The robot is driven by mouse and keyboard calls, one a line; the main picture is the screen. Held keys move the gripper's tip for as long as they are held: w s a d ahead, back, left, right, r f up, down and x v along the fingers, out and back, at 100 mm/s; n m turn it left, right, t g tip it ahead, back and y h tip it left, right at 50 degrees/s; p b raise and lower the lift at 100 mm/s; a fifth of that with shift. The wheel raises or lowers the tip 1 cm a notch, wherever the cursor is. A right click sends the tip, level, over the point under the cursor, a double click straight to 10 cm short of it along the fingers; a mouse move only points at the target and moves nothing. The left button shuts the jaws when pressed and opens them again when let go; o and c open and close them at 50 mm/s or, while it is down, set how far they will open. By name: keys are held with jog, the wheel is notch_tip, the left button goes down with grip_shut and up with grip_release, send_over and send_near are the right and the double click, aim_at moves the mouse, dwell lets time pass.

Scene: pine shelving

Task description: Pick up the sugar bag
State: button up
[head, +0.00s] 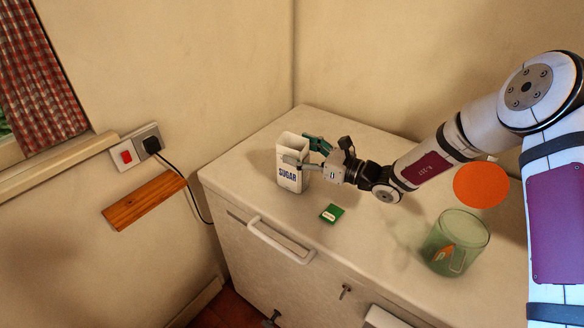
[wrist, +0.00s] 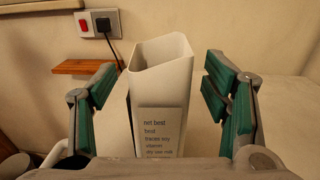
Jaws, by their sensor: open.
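The sugar bag (head: 291,177) is a white, upright, open-topped packet with "SUGAR" on its front. It stands on the white cabinet top near its left end. My gripper (head: 304,151) reaches it from the right, with its fingers around the top part of the bag. In the wrist view the bag (wrist: 160,90) stands between the two green-padded fingers of my gripper (wrist: 160,105). The fingers are open, with a visible gap on each side. Small print shows on the side facing the wrist. The bag's base is hidden in the wrist view.
A small green packet (head: 332,213) lies in front of the bag on the cabinet top (head: 290,245). A green glass jar (head: 435,245) and an orange disc (head: 481,185) are to the right. A wooden ledge (head: 144,199) and a socket (head: 149,139) with a plugged-in cable are on the left wall.

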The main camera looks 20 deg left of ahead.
jog(key=shift+x, duration=1.2)
jog(key=shift+r, duration=0.1)
grip_shut()
